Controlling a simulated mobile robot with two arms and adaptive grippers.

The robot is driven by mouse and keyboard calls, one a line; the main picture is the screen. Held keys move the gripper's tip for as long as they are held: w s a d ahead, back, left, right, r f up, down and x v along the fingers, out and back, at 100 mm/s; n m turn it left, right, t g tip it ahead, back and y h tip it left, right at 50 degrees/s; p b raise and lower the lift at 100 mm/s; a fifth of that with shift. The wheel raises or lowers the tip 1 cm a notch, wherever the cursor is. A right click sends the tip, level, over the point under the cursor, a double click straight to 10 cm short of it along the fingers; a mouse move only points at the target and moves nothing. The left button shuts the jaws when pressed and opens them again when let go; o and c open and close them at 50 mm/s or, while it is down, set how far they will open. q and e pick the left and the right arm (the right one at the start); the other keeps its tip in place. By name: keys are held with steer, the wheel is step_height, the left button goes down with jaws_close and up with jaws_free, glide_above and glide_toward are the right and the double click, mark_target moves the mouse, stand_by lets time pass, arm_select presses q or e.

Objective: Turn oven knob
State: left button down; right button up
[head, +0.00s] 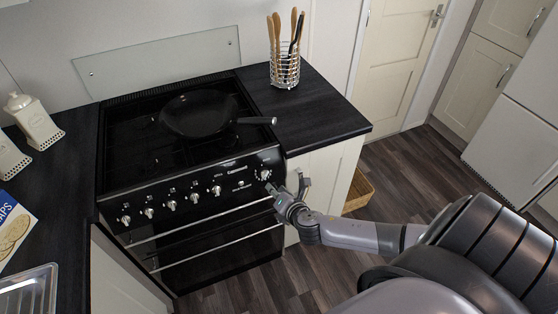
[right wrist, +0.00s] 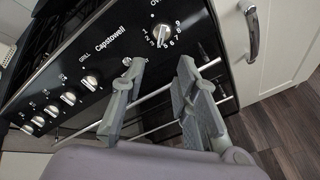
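The black oven (head: 190,210) has a row of silver knobs along its front panel. The oven knob (head: 265,175) is the one at the panel's right end; in the right wrist view, the oven knob (right wrist: 162,36) has a numbered dial around it. My right gripper (head: 286,183) is at the panel's right end, just below and to the right of this knob. In the right wrist view, my right gripper (right wrist: 161,64) has its two fingers spread apart, with nothing between them. The knob lies beyond the fingertips. My left gripper is out of view.
A black frying pan (head: 198,113) sits on the hob, its handle pointing right. A wire utensil holder (head: 285,70) stands on the right worktop (head: 315,112). Two rails (head: 215,222) cross the oven front below the knobs. A wicker basket (head: 359,190) is on the floor.

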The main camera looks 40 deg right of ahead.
steer(key=shift+v, duration=1.05)
steer(key=s+f+m+g+b, duration=0.1)
steer(key=s+f+m+g, duration=0.15)
steer(key=s+f, duration=0.45)
steer(key=s+d+f+m+g+b, duration=0.15)
steer(key=f+m, duration=0.25)
steer(key=f, duration=0.7)
steer(key=s+f+m+g+b, duration=0.1)
steer(key=s+f+m+g, duration=0.1)
steer(key=s+f+m, duration=0.5)
steer(key=s+a+f+m+g+b, duration=0.1)
steer(key=s+a+f+m, duration=0.1)
steer(key=s+a+f, duration=0.2)
steer(key=s+a+f+m+g+y+b, duration=0.1)
steer(key=s+a+f+m+g, duration=0.1)
steer(key=s+f, duration=0.6)
steer(key=s+a+f+m+g+y+b, duration=0.1)
steer(key=s+a+f+m, duration=0.3)
steer(key=s, duration=0.9)
step_height(320, 180, down, 3)
steer(key=shift+s+a+r+g, duration=0.1)
steer(key=shift+s+a+g, duration=0.25)
steer(key=shift+a+g, duration=0.5)
